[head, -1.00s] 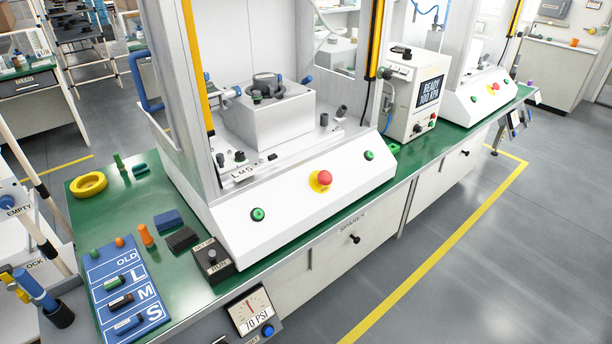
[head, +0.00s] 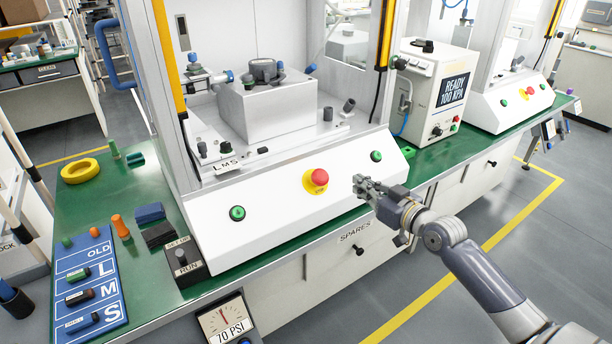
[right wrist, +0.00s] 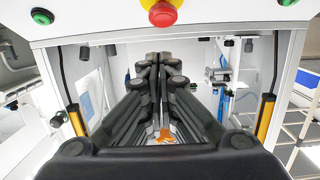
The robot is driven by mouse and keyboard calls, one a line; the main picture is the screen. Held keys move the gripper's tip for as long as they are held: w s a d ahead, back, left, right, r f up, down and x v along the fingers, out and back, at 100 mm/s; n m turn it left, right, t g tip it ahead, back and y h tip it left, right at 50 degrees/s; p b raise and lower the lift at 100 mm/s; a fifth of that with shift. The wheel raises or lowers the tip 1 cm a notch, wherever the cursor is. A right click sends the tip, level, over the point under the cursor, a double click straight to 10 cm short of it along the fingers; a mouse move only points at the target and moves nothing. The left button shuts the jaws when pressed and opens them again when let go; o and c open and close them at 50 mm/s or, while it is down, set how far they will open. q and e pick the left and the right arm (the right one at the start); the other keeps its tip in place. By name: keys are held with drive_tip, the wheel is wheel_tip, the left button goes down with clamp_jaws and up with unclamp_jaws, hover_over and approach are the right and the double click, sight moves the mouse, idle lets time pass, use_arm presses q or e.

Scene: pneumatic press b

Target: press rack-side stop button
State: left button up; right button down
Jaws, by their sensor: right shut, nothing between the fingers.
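The near press has a white sloped front panel with a red stop button (head: 318,178) on a yellow ring, between two green buttons (head: 237,213) (head: 376,156). The red button also shows at the top edge of the right wrist view (right wrist: 163,13). A second press farther right has its own red button (head: 527,91). My right gripper (head: 360,184) is shut and empty. It is in front of the near panel, to the right of the red button and apart from it. Its dark fingers (right wrist: 159,60) are together in the right wrist view. My left gripper is not in view.
A pressure-display box (head: 451,88) stands on the green bench between the presses. A blue tool board (head: 92,255) and a yellow ring (head: 80,171) lie at left. Open floor is at right.

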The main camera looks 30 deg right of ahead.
drive_tip(key=shift+w+a+r, duration=0.15)
drive_tip(key=shift+a+r, duration=0.25)
drive_tip(key=shift+r, duration=0.2)
approach(322, 176)
drive_tip(key=w+r, duration=0.4)
drive_tip(key=r, duration=0.1)
drive_tip(key=w+f, duration=0.3)
drive_tip(key=shift+a+f, duration=0.3)
drive_tip(key=shift+f, duration=0.05)
